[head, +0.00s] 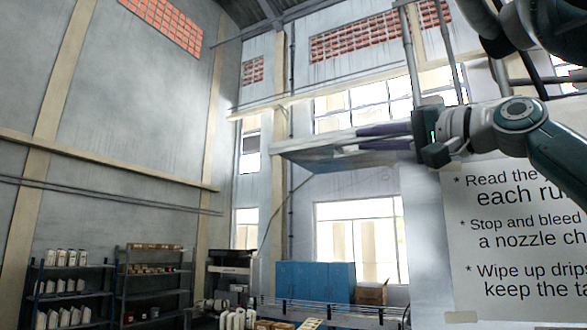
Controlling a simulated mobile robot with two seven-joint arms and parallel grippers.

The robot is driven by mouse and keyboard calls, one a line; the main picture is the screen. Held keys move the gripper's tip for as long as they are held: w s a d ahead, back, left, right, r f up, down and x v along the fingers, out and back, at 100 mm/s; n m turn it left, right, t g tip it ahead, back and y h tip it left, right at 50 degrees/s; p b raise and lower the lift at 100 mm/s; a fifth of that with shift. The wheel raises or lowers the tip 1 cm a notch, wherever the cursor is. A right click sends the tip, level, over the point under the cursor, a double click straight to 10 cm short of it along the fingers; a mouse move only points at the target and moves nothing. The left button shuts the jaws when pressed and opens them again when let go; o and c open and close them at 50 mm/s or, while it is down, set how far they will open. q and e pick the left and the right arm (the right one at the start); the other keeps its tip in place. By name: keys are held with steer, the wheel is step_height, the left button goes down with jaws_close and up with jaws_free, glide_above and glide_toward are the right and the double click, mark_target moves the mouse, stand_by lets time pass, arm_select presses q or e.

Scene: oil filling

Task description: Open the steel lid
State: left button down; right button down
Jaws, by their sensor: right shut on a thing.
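My right gripper (345,140) comes in from the right, its fingers pointing left. It is shut on the edge of a flat grey steel panel, which looks like the steel lid (312,158). The lid is seen nearly edge-on, high in the view, and its hinge side cannot be made out. The fingers cover part of its edge. My left gripper is not in view.
A white sign with printed rules (520,235) stands close on the right, below my right forearm. Far off are shelves with white bottles (68,290), a blue cabinet (315,281) and a cardboard box (372,293). The space left of the gripper looks clear.

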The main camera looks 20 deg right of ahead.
steer(key=shift+w, duration=0.1)
steer(key=c, duration=0.9)
jaws_free()
steer(key=b+v, duration=0.8)
steer(key=v, duration=0.2)
